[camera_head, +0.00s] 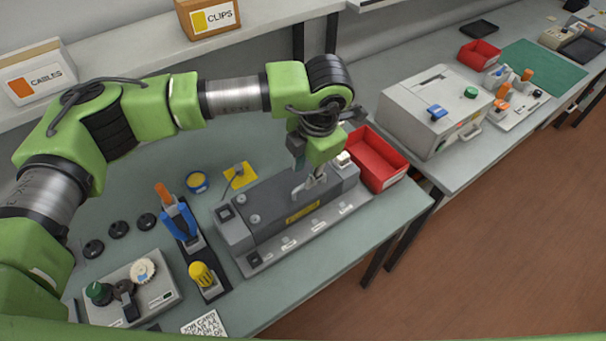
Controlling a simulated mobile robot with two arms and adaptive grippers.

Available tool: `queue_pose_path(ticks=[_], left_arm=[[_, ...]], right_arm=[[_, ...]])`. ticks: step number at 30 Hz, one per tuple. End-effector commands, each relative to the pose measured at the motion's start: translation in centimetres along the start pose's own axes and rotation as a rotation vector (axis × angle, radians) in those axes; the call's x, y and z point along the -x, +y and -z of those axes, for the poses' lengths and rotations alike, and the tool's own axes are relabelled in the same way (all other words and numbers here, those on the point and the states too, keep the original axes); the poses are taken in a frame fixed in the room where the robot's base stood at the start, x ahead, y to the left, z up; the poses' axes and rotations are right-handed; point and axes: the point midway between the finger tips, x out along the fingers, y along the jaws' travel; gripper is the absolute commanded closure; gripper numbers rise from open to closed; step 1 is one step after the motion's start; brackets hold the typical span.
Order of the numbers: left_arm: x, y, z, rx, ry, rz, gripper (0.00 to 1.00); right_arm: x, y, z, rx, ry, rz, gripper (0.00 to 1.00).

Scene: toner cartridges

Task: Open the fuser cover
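A long dark grey unit (268,214) with a yellow label on its front, apparently the fuser, lies on a light grey base on the near bench. Its top looks closed. A light grey hooked handle (297,191) stands on its top, right of the middle. My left arm reaches in from the left, and its gripper (312,176) points down over the right part of the unit, close to the handle. The wrist hides part of the fingers. I cannot tell whether they touch or grip the handle. My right gripper is not in view.
A red bin (375,158) stands just right of the unit. Blue and yellow tools (184,226) stand left of it, with a grey knob fixture (135,289) further left. A white printer-like box (435,105) stands on the right bench. A shelf with labelled boxes runs behind.

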Motion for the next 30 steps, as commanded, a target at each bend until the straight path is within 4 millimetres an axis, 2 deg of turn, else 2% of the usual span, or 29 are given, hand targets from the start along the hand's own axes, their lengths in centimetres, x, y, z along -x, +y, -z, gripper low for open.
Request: queue_pose_path(ticks=[1, 9, 14, 21, 23, 24, 30], left_arm=[[-0.8, 0.0, 0.1, 0.001, 0.004, 0.003, 0.75], [-4.8, 0.0, 0.0, 0.001, 0.001, 0.002, 0.75], [-5.6, -0.1, 0.0, -0.002, 0.0, 0.001, 0.75], [-5.7, -0.1, 0.0, -0.001, -0.001, 0.001, 0.75], [-5.7, -0.1, 0.0, -0.001, -0.001, 0.001, 0.88], [-5.7, -0.1, 0.0, -0.001, -0.001, 0.001, 0.99], [-5.7, 0.0, 0.0, -0.001, -0.001, 0.002, 1.0]], right_arm=[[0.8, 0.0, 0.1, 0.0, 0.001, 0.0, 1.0], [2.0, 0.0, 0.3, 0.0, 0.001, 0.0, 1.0], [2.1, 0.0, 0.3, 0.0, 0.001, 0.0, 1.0], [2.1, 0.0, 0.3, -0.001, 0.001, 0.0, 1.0], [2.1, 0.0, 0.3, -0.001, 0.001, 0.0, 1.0], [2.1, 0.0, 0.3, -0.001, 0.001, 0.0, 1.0], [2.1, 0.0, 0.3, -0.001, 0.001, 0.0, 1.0]])
